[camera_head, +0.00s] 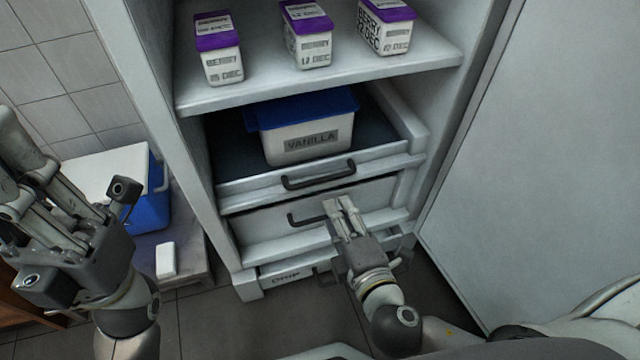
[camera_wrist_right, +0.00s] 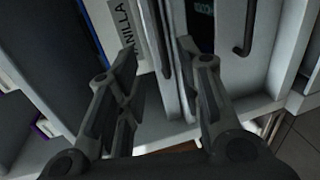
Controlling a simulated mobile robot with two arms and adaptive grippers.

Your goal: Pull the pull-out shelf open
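The pull-out shelf (camera_head: 235,191) is a grey tray in the white cabinet, above a lower drawer. Its dark bar handle (camera_head: 318,174) is on its front. A white tub with a blue lid, labelled VANILLA (camera_head: 308,142), stands on it. My right gripper (camera_head: 338,204) is just below and right of this handle, in front of the lower drawer. In the right wrist view my right gripper (camera_wrist_right: 160,58) is open, with the shelf's front edge beyond the gap; I cannot tell whether the handle lies between the fingers. My left gripper (camera_head: 20,145) is at the far left, away from the cabinet.
The lower drawer (camera_head: 275,237) has its own dark handle (camera_head: 303,221). Several purple-lidded berry tubs, one of them nearest the middle (camera_head: 308,45), stand on the upper shelf (camera_head: 250,92). A blue cooler (camera_head: 155,205) is at left. A large grey panel (camera_head: 540,150) stands at right.

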